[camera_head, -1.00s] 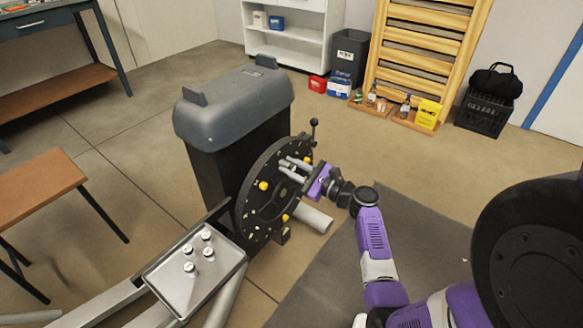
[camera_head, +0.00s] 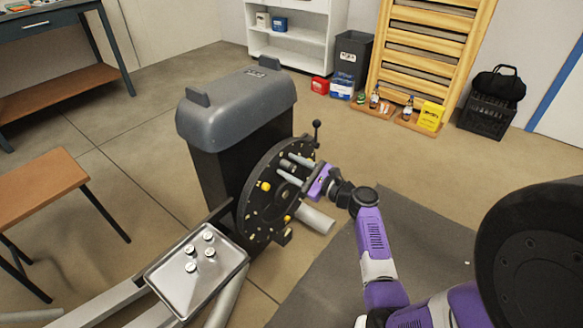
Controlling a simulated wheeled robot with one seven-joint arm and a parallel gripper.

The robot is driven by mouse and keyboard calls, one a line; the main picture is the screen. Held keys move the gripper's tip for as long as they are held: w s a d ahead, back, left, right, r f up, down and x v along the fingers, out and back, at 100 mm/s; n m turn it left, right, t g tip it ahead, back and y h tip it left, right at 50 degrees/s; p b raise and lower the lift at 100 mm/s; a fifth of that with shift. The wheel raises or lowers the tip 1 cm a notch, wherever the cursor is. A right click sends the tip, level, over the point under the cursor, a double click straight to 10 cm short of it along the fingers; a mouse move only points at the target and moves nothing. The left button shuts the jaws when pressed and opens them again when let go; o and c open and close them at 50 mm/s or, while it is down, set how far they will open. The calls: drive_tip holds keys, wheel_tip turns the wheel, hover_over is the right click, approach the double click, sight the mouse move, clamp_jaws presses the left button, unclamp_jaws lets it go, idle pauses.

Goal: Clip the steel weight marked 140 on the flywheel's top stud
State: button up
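The flywheel (camera_head: 254,218) is a black upright disc on the side of the grey-topped machine, with yellow studs on its face. One yellow stud (camera_head: 265,186) shows left of my gripper and another yellow stud (camera_head: 287,219) shows low on the disc. My gripper (camera_head: 289,170) is at the upper right part of the disc, its two pale fingers apart and pointing at the face. A small dark shape lies between the fingers; I cannot tell whether it is a held weight or part of the disc. Several steel weights (camera_head: 191,267) stand on the tray; their marks are too small to read.
The metal tray (camera_head: 176,297) sits left of the flywheel. The machine's grey housing (camera_head: 235,108) rises behind the disc, and a small black-knobbed lever (camera_head: 316,133) sticks up by its upper edge. A wooden bench (camera_head: 38,189) stands at left.

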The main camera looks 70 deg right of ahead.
drive_tip(key=shift+s, duration=0.15)
drive_tip(key=p+v, duration=0.1)
drive_tip(key=v, duration=0.6)
drive_tip(key=shift+s+p, duration=0.3)
drive_tip(key=shift+p, duration=0.05)
idle(0.4)
